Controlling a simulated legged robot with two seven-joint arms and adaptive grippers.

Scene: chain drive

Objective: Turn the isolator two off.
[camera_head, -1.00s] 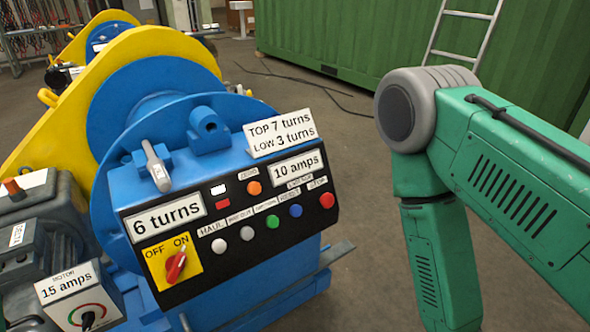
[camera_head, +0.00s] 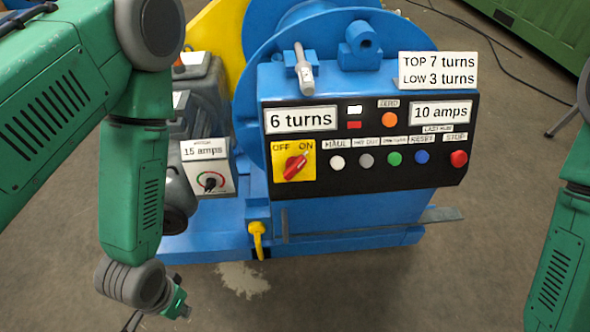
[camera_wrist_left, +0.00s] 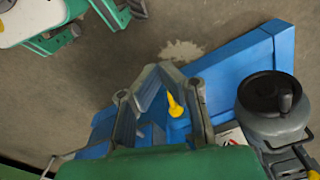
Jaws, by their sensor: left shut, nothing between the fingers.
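A red rotary knob (camera_head: 295,167) sits on a yellow OFF/ON plate (camera_head: 308,174) at the lower left of the black control panel (camera_head: 350,187). Its handle slants up to the right, towards ON. I see no label naming it isolator two. My left arm hangs left of the machine in the head view, its wrist low and well away from the knob; the fingers are barely visible there. In the left wrist view my left gripper (camera_wrist_left: 165,70) is shut and empty. The knob does not show in that view. My right gripper is out of view; only part of its arm shows.
A grey motor box with a "15 amps" dial plate (camera_head: 208,181) stands left of the panel. Several push buttons, including a red STOP (camera_head: 459,158), line the panel. The floor in front is clear.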

